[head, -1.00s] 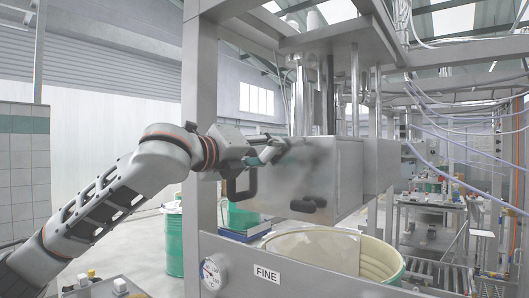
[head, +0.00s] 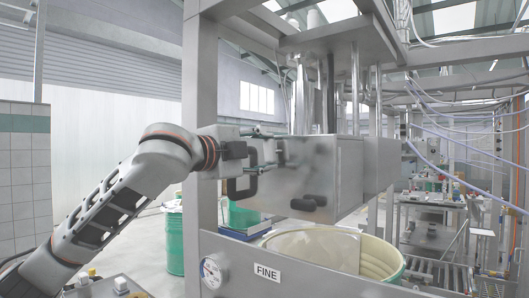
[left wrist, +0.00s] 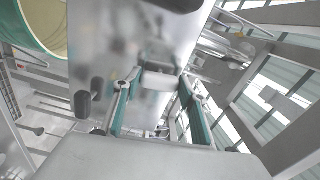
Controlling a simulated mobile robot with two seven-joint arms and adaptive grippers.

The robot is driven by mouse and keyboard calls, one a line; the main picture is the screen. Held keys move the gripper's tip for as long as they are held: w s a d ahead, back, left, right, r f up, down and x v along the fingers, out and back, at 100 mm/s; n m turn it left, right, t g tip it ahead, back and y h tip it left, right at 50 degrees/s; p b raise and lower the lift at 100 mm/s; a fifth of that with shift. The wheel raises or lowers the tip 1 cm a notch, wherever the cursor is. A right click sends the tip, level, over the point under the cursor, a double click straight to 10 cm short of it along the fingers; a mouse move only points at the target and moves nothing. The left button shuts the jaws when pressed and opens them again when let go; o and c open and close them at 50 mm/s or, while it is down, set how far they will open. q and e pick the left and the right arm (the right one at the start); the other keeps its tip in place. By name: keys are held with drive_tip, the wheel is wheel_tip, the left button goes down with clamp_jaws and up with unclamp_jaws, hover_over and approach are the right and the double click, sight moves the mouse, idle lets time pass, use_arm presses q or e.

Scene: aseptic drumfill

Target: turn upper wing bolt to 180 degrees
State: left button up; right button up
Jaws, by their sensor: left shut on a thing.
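The steel filling box (head: 335,165) hangs inside the frame, above an open drum (head: 320,250). The upper wing bolt (head: 281,152) is small and sits at the box's left face; it also shows in the left wrist view (left wrist: 158,82) as a pale metal piece between the fingertips. My left gripper (head: 268,151) reaches it from the left, level, one finger above and one below. In the left wrist view my left gripper (left wrist: 159,78) is shut on the wing bolt, which the fingers partly hide. The bolt's exact angle cannot be told. My right gripper is out of view.
A black handle (head: 242,186) sits just below my gripper, and a dark knob (head: 308,203) is lower on the box. A frame post (head: 200,100) stands close behind my wrist. A gauge (head: 212,272) is on the lower beam. Green drums (head: 174,240) stand behind.

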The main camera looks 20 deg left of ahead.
use_arm(q)
drive_tip(key=n, duration=0.4)
drive_tip(key=shift+n, duration=0.4)
drive_tip(key=n, duration=0.3)
drive_tip(key=shift+n, duration=0.3)
drive_tip(key=n, duration=0.5)
drive_tip(key=shift+f, duration=0.15)
drive_tip(key=shift+n, duration=1.6)
drive_tip(key=shift+d, duration=0.1)
drive_tip(key=o, duration=1.1)
